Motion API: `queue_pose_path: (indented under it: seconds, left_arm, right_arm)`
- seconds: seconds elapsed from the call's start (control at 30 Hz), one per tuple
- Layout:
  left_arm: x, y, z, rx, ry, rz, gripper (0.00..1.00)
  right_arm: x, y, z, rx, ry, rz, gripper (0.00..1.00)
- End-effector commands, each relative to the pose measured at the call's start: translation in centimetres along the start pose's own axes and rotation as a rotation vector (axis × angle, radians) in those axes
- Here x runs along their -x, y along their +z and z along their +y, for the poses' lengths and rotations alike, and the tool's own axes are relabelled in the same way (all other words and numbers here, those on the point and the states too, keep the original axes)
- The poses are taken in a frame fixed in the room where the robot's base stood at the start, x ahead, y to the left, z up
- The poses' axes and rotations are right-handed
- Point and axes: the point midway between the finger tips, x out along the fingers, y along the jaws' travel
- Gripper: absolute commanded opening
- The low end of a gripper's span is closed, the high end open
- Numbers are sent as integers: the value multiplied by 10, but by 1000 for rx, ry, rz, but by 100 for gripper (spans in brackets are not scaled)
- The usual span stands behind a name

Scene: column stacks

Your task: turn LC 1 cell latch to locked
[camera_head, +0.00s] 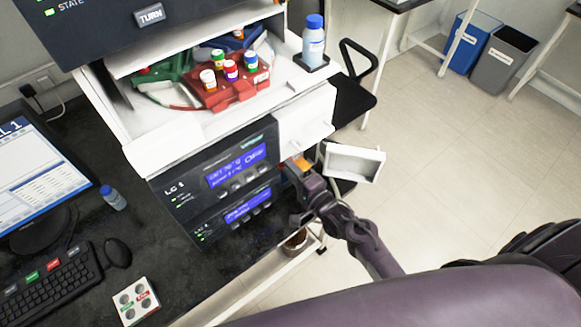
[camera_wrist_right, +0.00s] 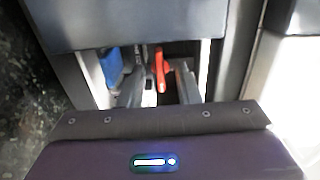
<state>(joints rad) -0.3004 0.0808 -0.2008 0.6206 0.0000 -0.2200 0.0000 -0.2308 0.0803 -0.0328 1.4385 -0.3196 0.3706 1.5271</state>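The LC 1 stack (camera_head: 175,190) stands on the dark bench, with blue lit displays on its front. My right gripper (camera_head: 298,168) is at the right end of that front, by an orange part. In the right wrist view an orange-red lever (camera_wrist_right: 160,68), which looks like the cell latch, stands upright in a recess. The fingers (camera_wrist_right: 160,88) reach into the recess, apart, one on each side of the lever; I cannot tell if either touches it. The gripper hides part of the stack's front. My left gripper is not in view.
A white door or tray (camera_head: 354,162) sticks out right of the stack. A red rack (camera_head: 238,92) with capped vials and a blue-capped bottle (camera_head: 313,45) stand on top. A monitor (camera_head: 40,170), keyboard (camera_head: 50,280) and mouse (camera_head: 118,252) lie left.

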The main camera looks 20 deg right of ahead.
Motion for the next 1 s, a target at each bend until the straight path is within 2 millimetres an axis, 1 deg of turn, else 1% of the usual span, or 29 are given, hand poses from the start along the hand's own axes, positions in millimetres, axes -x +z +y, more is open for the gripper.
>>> queue_pose_path:
  seconds: [0.23,0.47,0.77,1.0]
  left_arm:
    - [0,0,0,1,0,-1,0]
    - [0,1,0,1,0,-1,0]
    - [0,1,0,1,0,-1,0]
    - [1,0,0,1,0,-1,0]
  right_arm:
    - [-1,0,0,0,0,0,30]
    - [-1,0,0,1,0,0,0]
    - [-1,0,0,10,1,0,0]
    - [-1,0,0,96,1,-1,0]
